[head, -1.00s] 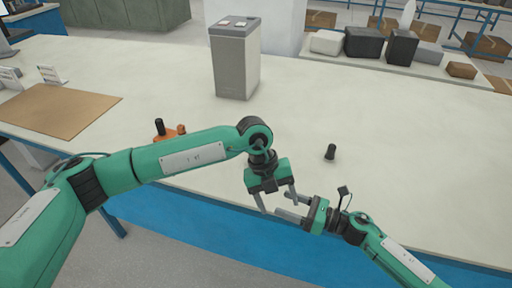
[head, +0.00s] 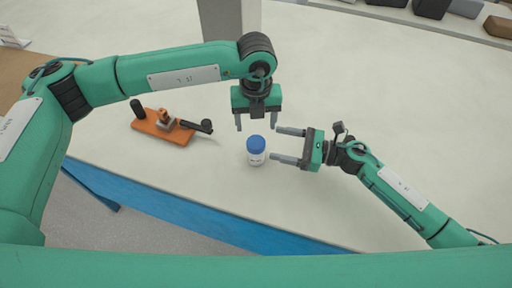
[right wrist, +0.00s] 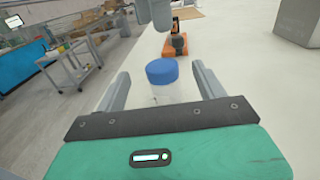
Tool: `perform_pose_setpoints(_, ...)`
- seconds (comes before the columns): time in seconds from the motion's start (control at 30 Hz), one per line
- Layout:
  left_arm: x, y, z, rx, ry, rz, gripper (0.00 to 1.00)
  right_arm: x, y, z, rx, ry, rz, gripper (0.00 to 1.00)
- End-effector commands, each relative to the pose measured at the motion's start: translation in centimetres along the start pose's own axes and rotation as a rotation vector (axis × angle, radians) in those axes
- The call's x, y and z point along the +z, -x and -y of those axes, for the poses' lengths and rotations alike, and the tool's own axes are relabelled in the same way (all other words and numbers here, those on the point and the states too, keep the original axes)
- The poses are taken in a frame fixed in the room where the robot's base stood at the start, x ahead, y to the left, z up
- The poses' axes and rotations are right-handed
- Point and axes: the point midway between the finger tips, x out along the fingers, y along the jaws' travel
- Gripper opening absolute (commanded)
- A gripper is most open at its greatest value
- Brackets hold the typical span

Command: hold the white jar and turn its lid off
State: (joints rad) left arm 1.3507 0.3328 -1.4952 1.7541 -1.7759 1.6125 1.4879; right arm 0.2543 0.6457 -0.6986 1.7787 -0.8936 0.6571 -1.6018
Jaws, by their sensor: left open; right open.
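The white jar (head: 257,159) stands upright on the table near its front edge, with its blue lid (head: 256,144) on top. The jar also shows in the right wrist view (right wrist: 166,94), its lid (right wrist: 162,71) appearing between the finger lines. My left gripper (head: 257,126) is open, fingers pointing down, just behind and above the lid in the head view. My right gripper (head: 274,143) is open and reaches in from the right, its fingertips close beside the jar. No clear contact shows between either gripper and the jar.
An orange base (head: 153,127) with black and grey parts lies on the table left of the jar. A grey box (head: 228,20) stands at the back. The white tabletop (head: 400,110) is clear behind the right arm. Its front edge runs close below the jar.

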Motion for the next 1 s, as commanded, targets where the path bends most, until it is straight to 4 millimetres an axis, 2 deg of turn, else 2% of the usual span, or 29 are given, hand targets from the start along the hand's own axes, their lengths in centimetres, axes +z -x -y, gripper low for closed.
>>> perform_pose_setpoints(0.1, 0.0, 0.0, 0.0, -0.001, 0.000, 0.000, 0.66, -2.5, 0.0, 0.0, -0.002, -0.006, -0.001, 0.71)
perform_pose_setpoints(0.3, 0.0, 0.0, 0.0, -0.001, 0.000, -0.001, 0.66, -5.9, -0.5, -0.1, 0.001, -0.002, 0.002, 0.71)
perform_pose_setpoints(0.5, 0.0, 0.0, 0.0, -0.001, 0.000, -0.001, 0.66, -5.7, -4.4, 0.0, 0.001, 0.001, 0.002, 0.71)
perform_pose_setpoints(0.63, 0.0, 0.0, 0.0, -0.002, 0.000, -0.001, 0.66, -5.7, -6.2, 0.0, 0.000, 0.000, 0.002, 0.71)
perform_pose_setpoints(0.8, 0.0, 0.0, 0.0, -0.002, 0.000, -0.001, 0.66, -5.7, -7.3, 0.0, 0.000, -0.001, 0.000, 0.71)
perform_pose_setpoints(1.0, 0.0, 0.0, 0.0, -0.002, 0.000, -0.001, 0.66, -5.7, -7.5, 0.0, -0.001, -0.001, 0.000, 0.71)
